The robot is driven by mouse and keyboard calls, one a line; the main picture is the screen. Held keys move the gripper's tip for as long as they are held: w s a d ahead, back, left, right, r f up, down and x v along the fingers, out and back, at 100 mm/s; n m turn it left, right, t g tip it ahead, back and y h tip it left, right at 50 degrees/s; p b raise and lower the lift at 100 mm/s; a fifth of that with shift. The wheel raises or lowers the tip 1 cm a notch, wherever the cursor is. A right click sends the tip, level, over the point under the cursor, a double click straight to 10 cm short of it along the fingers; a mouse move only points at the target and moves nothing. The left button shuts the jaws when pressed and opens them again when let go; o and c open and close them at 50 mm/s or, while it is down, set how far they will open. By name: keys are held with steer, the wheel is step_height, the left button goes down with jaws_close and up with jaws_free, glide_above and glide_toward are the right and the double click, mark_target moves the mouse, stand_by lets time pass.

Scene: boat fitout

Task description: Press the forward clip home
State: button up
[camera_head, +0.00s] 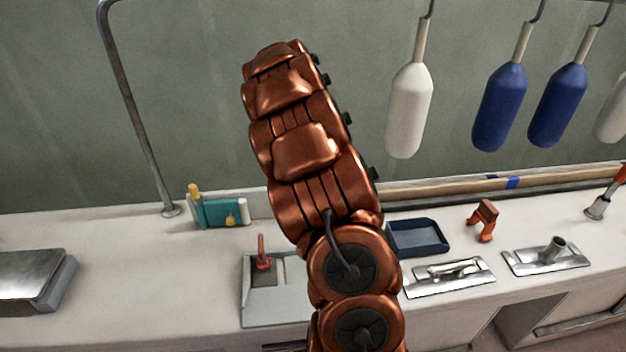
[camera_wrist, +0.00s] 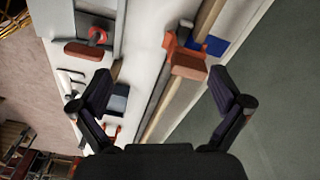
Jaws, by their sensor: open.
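In the wrist view, a clip (camera_wrist: 188,65) with a brown block and orange legs appears across a long wooden pole (camera_wrist: 168,111), close to a blue patch (camera_wrist: 216,46). Whether it is fully seated cannot be told. In the head view, a brown-and-orange clip (camera_head: 485,221) shows on the white deck, just in front of the pole (camera_head: 430,187). I cannot be sure both views show the same clip. My gripper (camera_wrist: 164,90) is open and empty, its dark fingers spread on either side of the pole. In the head view my arm hides the gripper.
A navy tray (camera_head: 417,237), metal plates (camera_head: 449,277), (camera_head: 546,258) and a grey holder with a red handle (camera_head: 263,254) occupy the deck. White (camera_head: 410,110) and blue (camera_head: 500,107) fenders hang behind. A bent metal rail (camera_head: 137,110) rises at the left. The deck has clear patches.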

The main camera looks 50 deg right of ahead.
steer(key=d+f+m, duration=0.1)
steer(key=d+f, duration=0.1)
steer(key=w+d+f+m, duration=0.1)
steer(key=d+f, duration=0.1)
steer(key=d, duration=0.1)
steer(key=w+d+f+m, duration=0.1)
steer(key=d+f, duration=0.1)
steer(key=shift+d+f+m+t+y, duration=0.3)
steer(key=shift+d+f+m, duration=0.05)
steer(key=shift+d+m, duration=0.05)
steer(key=shift+f+p, duration=0.8)
steer(key=shift+f, duration=3.05)
steer(key=shift+c, duration=0.4)
steer(key=c, duration=1.4)
steer(key=shift+f, duration=0.3)
steer(key=o, duration=1.5)
